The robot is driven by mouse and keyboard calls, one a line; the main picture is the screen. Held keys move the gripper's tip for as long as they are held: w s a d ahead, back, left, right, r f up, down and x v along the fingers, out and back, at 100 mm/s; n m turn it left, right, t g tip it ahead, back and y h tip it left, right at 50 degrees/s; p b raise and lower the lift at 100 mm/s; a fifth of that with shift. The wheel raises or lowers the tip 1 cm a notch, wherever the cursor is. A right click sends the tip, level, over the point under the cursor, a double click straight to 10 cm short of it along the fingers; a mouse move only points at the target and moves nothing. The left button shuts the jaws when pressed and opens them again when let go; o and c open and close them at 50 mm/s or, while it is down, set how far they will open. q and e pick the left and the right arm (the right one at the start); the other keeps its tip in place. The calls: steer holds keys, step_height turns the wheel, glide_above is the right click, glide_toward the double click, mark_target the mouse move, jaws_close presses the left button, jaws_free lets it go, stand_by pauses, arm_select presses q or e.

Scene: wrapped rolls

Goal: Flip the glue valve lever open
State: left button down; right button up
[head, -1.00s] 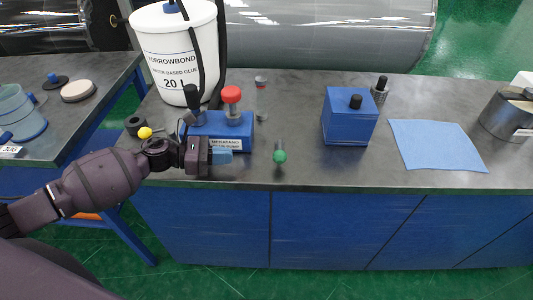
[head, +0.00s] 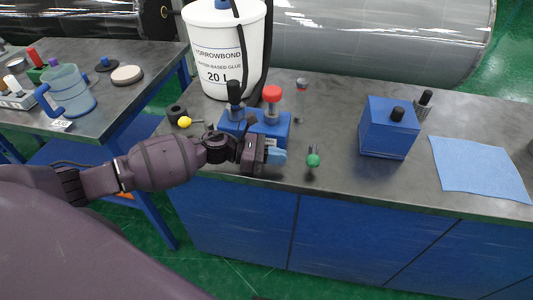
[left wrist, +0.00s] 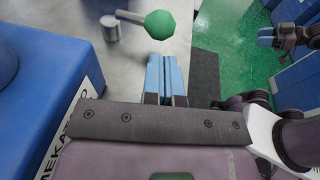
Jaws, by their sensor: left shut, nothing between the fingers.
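A small lever with a green ball knob (head: 313,160) and a metal stem stands near the bench's front edge. In the left wrist view the green knob (left wrist: 160,24) is on a metal rod from a short post, just beyond my fingertips. My left gripper (head: 276,156) is shut and empty, its blue fingertips left of the knob, with a small gap in the head view. It also shows in the left wrist view (left wrist: 167,75). My right gripper (left wrist: 266,37) shows small in the left wrist view; its jaw state is unclear.
A blue pump block (head: 280,128) with a red knob (head: 271,93) sits just behind my left gripper. A glue bucket (head: 222,75) stands behind it. A yellow-knobbed lever (head: 184,122) is to the left, a blue box (head: 385,138) to the right.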

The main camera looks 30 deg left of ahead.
mark_target(314, 154)
arm_select(q)
steer(key=shift+x, duration=2.35)
arm_select(e)
steer(key=shift+s, duration=0.1)
arm_select(q)
steer(key=shift+d, duration=0.1)
arm_select(e)
steer(key=shift+d+r, duration=0.1)
steer(key=shift+d, duration=0.05)
arm_select(q)
steer(key=shift+s+d+n+t, duration=0.1)
steer(key=shift+d+n+t, duration=0.1)
steer(key=shift+n+t, duration=0.15)
arm_select(e)
steer(key=shift+w+d, duration=0.2)
steer(key=shift+d, duration=0.2)
